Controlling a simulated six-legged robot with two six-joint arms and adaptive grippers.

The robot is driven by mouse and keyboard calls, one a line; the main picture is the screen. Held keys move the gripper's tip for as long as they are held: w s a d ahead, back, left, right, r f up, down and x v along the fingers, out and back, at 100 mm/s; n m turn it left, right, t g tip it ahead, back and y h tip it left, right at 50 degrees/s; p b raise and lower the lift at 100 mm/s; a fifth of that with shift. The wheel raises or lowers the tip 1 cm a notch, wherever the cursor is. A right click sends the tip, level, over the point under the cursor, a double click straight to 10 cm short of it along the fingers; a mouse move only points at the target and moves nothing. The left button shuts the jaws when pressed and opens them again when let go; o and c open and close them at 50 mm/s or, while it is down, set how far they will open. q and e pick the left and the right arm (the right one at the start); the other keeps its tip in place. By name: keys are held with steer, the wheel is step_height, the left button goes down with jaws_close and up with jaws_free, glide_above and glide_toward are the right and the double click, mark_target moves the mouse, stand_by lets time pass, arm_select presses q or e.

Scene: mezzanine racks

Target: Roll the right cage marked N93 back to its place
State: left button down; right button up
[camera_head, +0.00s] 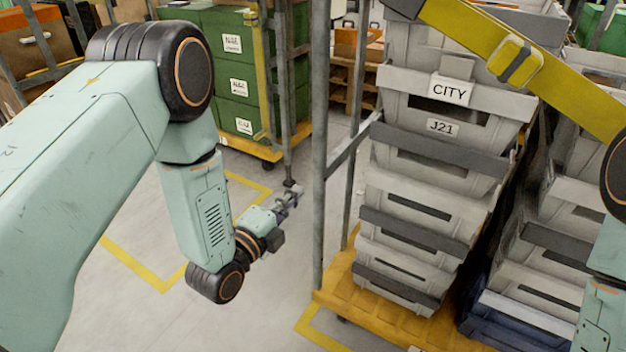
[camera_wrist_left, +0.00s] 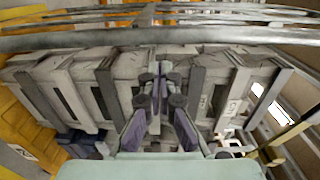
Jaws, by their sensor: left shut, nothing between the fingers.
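A roll cage with a yellow base (camera_head: 372,298) and grey posts stands at centre right. It holds stacked grey totes (camera_head: 420,205), with tags reading CITY and J21. No N93 mark is legible; a white plate (camera_wrist_left: 24,152) on yellow in the left wrist view is too small to read. My left gripper (camera_head: 291,196) is shut and empty, just left of the cage's near-left post (camera_head: 319,150), with a visible gap in the picture. In the left wrist view its fingers (camera_wrist_left: 159,82) point at the totes and grey bars (camera_wrist_left: 200,38). My right gripper is out of view.
Another cage with green crates (camera_head: 236,88) on an orange base stands behind, left of centre. Yellow floor lines (camera_head: 135,265) mark the pale floor. A yellow strap (camera_head: 470,40) with a buckle crosses the totes. Open floor lies below my left forearm.

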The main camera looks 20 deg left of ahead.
mark_target(321, 168)
arm_select(q)
steer(key=b+x, duration=0.2)
steer(key=x, duration=0.5)
steer(key=shift+w+f, duration=0.1)
steer(key=shift+f, duration=0.05)
steer(key=shift+w+d+b, duration=0.2)
steer(key=shift+w+b, duration=0.15)
steer(key=shift+w, duration=0.15)
